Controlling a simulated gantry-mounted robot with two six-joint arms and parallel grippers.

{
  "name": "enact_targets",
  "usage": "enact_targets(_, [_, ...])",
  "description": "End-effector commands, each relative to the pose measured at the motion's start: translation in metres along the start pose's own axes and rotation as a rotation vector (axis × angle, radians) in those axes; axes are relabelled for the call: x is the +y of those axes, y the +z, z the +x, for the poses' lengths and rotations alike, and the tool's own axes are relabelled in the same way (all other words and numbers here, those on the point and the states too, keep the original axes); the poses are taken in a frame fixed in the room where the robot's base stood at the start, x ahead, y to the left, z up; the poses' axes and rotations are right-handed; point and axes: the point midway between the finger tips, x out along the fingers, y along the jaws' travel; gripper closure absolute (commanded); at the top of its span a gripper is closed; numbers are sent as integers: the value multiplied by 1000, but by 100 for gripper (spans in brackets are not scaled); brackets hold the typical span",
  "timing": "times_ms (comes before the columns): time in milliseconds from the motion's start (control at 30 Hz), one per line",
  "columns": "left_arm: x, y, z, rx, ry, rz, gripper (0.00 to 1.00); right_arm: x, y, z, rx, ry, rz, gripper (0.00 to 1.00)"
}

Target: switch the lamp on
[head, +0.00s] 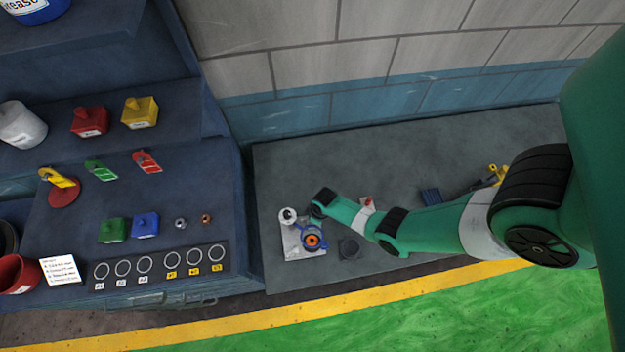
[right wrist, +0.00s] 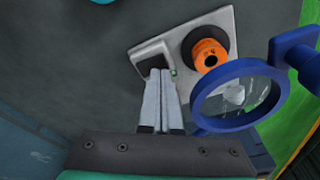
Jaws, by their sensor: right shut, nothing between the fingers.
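A pale plate with an orange, dark-centred round part (right wrist: 208,55) and a dark-topped square switch housing (right wrist: 150,57) shows in the right wrist view; I take it for the lamp's base. The plate (head: 297,250) lies on the grey floor slab in the head view. My right gripper (right wrist: 160,74) is shut and empty, its grey fingertips at the near edge of the housing. Contact cannot be told. My left gripper is not in view.
A blue ring (right wrist: 196,104) on a blue arm stands close right of my fingers. A blue workbench (head: 225,220) stands left; a block wall is behind.

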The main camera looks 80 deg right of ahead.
Motion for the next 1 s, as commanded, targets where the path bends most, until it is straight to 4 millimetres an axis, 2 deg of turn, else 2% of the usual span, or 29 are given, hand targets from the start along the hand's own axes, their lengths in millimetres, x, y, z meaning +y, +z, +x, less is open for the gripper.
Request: enact_targets(1000, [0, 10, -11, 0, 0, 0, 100, 0, 2, 15, 0, 0, 0, 100])
